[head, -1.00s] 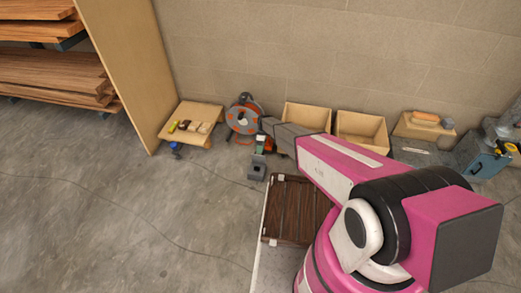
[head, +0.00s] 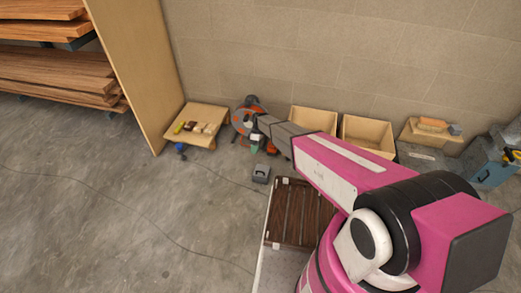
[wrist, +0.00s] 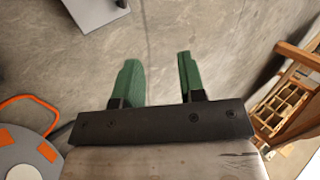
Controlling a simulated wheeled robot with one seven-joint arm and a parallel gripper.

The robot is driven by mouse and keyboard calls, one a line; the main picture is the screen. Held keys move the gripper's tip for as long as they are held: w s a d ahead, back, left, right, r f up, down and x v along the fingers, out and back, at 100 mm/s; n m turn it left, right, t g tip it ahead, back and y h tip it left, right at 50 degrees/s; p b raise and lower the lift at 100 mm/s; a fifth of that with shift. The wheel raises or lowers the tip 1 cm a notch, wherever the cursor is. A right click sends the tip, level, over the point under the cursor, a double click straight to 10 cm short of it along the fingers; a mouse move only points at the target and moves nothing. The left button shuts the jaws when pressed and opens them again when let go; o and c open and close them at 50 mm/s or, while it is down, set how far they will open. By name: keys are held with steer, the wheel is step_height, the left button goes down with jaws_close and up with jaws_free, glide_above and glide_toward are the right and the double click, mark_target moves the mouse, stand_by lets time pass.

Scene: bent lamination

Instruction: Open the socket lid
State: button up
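A small grey box (head: 261,174), which looks like the socket, sits on the concrete floor left of the dark wooden slatted piece. Its top looks low and flat in the head view; the lid's exact state is too small to tell. In the wrist view a grey surface of it (wrist: 88,14) shows at the top edge, cut off by the frame. My gripper (head: 255,136) is above and behind the box in the head picture, in front of the cable reel. In the wrist view my gripper (wrist: 157,75) has two green fingers apart, with bare floor between them and nothing held.
An orange and grey cable reel (head: 243,117) stands close by; it also shows in the wrist view (wrist: 25,150). A low wooden table (head: 207,113) is left of it. Open wooden boxes (head: 366,130) line the wall.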

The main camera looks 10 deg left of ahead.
steer(key=shift+s+a+r, duration=0.4)
steer(key=shift+s, duration=0.2)
steer(key=shift+s+a+r, duration=0.35)
steer(key=shift+s, duration=0.25)
steer(key=s+d+r+m+t, duration=0.2)
steer(key=s+d+r+m, duration=0.3)
steer(key=d+r, duration=0.7)
steer(key=s+d+r+m+t, duration=0.35)
steer(key=d+r+m, duration=0.4)
steer(key=d, duration=0.85)
steer(key=s+d+r+m+t, duration=0.1)
steer(key=s+d+r+m, duration=0.4)
steer(key=d+r, duration=0.8)
steer(key=m+g, duration=0.2)
steer(key=m, duration=1.7)
glide_above(261, 169)
steer(key=s, duration=0.2)
steer(key=w+d+f+x, duration=0.1)
steer(key=w+x, duration=0.3)
steer(key=x, duration=1.4)
steer(key=w+d+f+x, duration=0.1)
steer(key=w+x, duration=0.2)
steer(key=x, duration=1.5)
steer(key=shift+n, duration=0.25)
steer(key=x, duration=0.9)
steer(key=shift+w+d+f, duration=0.15)
steer(key=shift+d+f, duration=0.2)
steer(key=shift+f, duration=0.05)
